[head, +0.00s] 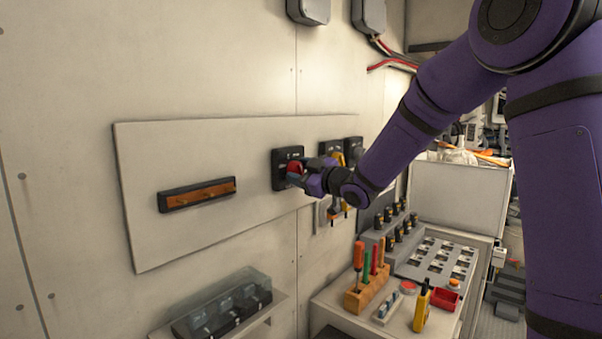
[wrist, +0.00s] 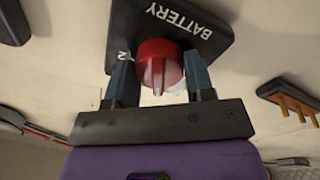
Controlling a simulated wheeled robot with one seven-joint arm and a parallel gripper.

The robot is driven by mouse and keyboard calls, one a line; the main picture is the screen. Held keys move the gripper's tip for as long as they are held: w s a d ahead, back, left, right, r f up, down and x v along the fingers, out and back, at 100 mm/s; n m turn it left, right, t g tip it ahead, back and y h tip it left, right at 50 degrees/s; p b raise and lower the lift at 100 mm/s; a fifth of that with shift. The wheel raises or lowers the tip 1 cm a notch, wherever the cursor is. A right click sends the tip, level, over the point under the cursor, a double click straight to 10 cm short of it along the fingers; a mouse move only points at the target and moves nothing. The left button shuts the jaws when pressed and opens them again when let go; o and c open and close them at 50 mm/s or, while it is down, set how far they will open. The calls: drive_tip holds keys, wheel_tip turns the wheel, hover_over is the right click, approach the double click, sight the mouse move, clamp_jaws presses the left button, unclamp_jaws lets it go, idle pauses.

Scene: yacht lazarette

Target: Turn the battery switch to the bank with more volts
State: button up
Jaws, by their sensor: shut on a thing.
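The battery switch is a black square plate (head: 285,156) on the pale wall panel, with a red round knob (head: 294,169) at its front. In the wrist view the plate (wrist: 192,32) appears turned around, with the word BATTERY and a 2 beside the knob (wrist: 160,62). My gripper (head: 302,177) is at the switch, its two fingers on either side of the knob, shut on it. Two dark units (head: 331,149) (head: 354,147) sit right of the switch, partly hidden by my arm. Their readings are too small to tell.
A bus bar (head: 197,195) is on the panel left of the switch. Below right, a bench holds a screwdriver block (head: 365,293), a yellow tool (head: 422,307) and a red tray (head: 444,299). A clear-covered box (head: 222,308) stands on a low shelf.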

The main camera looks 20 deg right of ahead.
drive_tip(key=o, duration=0.9)
drive_tip(key=v, duration=1)
drive_tip(key=shift+s+d, duration=0.2)
drive_tip(key=shift+s, duration=0.15)
drive_tip(key=s+d+r+m+g+h, duration=0.1)
drive_tip(key=s+d+m+g+h, duration=0.35)
drive_tip(key=s+m+h, duration=0.75)
drive_tip(key=s+a+f+g, duration=0.1)
drive_tip(key=s+g, duration=0.1)
drive_tip(key=s, duration=0.5)
drive_tip(key=s+a+f+g+y, duration=0.1)
drive_tip(key=s+g, duration=0.1)
drive_tip(key=s, duration=0.5)
drive_tip(key=s+a+f+m+g+y, duration=0.1)
drive_tip(key=s+f+g, duration=0.1)
drive_tip(key=s, duration=0.5)
